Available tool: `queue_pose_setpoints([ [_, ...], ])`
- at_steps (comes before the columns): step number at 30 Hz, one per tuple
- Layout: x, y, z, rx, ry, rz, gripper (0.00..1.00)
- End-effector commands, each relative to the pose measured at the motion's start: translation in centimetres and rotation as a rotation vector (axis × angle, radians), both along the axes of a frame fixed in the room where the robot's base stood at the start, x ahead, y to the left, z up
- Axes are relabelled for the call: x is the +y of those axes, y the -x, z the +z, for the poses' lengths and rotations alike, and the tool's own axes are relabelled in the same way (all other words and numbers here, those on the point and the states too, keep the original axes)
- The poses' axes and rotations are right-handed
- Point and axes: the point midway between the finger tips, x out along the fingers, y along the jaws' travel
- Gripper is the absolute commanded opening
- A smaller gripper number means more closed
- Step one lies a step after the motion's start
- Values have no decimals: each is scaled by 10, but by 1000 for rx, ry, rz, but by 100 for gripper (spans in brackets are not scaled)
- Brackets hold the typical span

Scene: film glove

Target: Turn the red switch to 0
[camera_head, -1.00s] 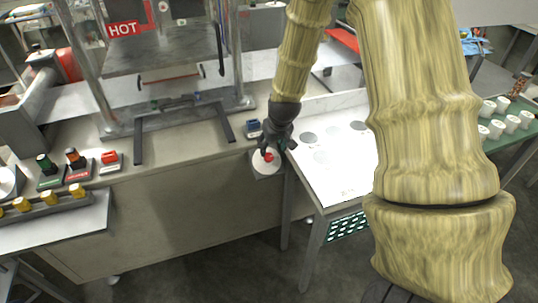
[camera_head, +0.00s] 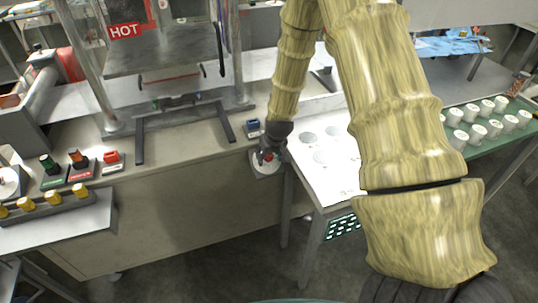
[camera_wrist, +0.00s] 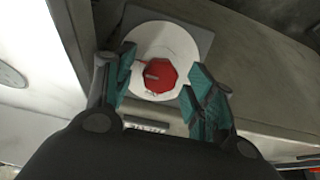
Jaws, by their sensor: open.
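The red switch (camera_wrist: 157,76) is a faceted red knob on a round white dial, which sits on a grey square plate (camera_wrist: 197,38), in the wrist view. In the head view the red switch (camera_head: 268,157) shows small at the front edge of the bench, partly covered by my gripper (camera_head: 270,150). In the wrist view my gripper (camera_wrist: 158,88) is open, with one teal-padded finger on each side of the knob. A gap shows on the right side of the knob; I cannot tell whether either finger touches it. The dial's markings are too small to read.
A blue-topped switch (camera_head: 254,127) stands on the bench just behind the dial. A white table (camera_head: 335,180) adjoins on the right. A press with a HOT sign (camera_head: 125,30) stands to the left. Green, orange and red switches (camera_head: 82,164) sit farther left.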

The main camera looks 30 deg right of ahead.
Motion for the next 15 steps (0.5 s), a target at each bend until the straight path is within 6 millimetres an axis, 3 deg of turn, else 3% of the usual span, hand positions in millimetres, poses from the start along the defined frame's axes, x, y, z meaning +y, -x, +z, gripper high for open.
queue_pose_setpoints([
  [8,0,0,-1,0,0,0,54],
  [15,0,0,0,0,0,0,11],
])
